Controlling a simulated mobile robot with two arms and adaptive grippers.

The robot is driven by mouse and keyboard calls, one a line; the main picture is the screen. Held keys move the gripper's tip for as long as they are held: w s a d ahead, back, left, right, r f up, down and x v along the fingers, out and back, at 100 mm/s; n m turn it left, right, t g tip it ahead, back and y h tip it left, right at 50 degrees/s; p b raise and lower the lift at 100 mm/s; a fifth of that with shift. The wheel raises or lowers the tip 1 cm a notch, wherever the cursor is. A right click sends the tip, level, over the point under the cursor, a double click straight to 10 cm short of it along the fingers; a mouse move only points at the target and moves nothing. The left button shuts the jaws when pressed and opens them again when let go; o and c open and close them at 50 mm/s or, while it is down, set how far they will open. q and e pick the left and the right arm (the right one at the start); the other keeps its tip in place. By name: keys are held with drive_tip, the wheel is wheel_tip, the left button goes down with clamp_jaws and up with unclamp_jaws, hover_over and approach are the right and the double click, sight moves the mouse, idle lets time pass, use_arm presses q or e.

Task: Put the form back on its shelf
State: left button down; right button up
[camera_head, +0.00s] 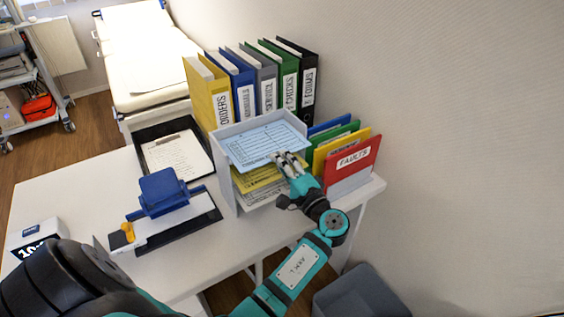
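A light blue printed form (262,140) lies at the top level of a white paper shelf (226,187), with its front edge at the shelf's front. Yellow forms (258,180) and white forms (264,194) lie on the levels below.
Several upright binders (243,88) stand behind the shelf. Coloured folders, including a red one (352,162), stand close to the right. A blue hole punch (165,190) and a black tray (150,131) are left. The white table (75,190) has free room at left.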

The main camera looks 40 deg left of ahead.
use_arm(q)
drive_tip(key=shift+w+a, duration=0.1)
drive_tip(key=shift+a, duration=0.2)
idle(0.4)
drive_tip(key=c, duration=1.4)
unclamp_jaws()
drive_tip(key=v, duration=0.7)
drive_tip(key=shift+d, duration=0.25)
drive_tip(key=shift+f, duration=0.2)
